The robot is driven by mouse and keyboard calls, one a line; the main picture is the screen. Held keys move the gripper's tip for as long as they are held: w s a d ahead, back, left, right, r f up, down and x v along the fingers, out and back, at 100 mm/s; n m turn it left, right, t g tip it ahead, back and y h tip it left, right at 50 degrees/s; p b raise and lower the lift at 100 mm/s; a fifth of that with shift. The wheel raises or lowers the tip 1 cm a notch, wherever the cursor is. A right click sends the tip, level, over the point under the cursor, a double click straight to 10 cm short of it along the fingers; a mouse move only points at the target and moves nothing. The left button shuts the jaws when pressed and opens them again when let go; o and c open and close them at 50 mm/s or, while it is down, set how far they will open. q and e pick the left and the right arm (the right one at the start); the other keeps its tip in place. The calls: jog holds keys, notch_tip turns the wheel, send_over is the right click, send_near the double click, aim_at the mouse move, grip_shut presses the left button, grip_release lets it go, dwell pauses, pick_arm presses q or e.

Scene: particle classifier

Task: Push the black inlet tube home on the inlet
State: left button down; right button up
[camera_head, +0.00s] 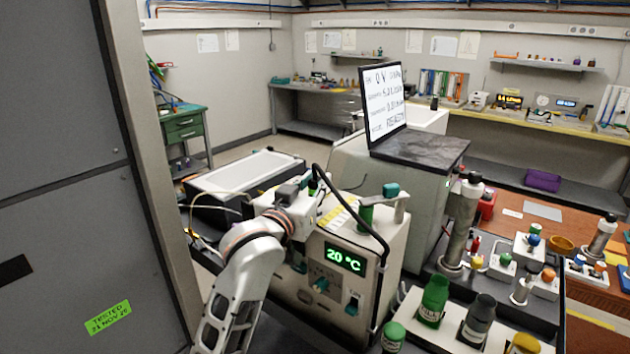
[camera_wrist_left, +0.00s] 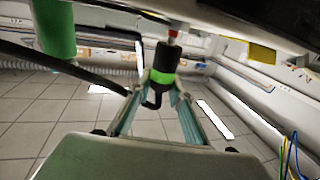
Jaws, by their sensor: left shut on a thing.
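My left gripper (camera_head: 308,188) is at the top of the beige unit with the green "20 °C" display. In the left wrist view its two fingers (camera_wrist_left: 160,92) are shut on a black cylindrical end piece with a green band (camera_wrist_left: 162,76), the end of the black inlet tube (camera_head: 358,216). The tube arches from the gripper over the front of the unit and hangs down its right side. In the wrist view, a small red and pale fitting (camera_wrist_left: 173,38), apparently the inlet, is in line above the black end. Whether they touch is unclear.
A green-capped post (camera_head: 391,191) and a green cylinder (camera_head: 365,216) stand on the unit right of my gripper. A rack of capped bottles (camera_head: 434,302) is at front right. A large grey cabinet (camera_head: 60,200) closes off the left.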

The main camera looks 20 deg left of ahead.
pick_arm(q)
jog(key=shift+f, duration=0.8)
jog(key=c, duration=1.7)
grip_release()
jog(key=s, duration=0.8)
jog(key=s+a, duration=0.1)
jog(key=s, duration=0.3)
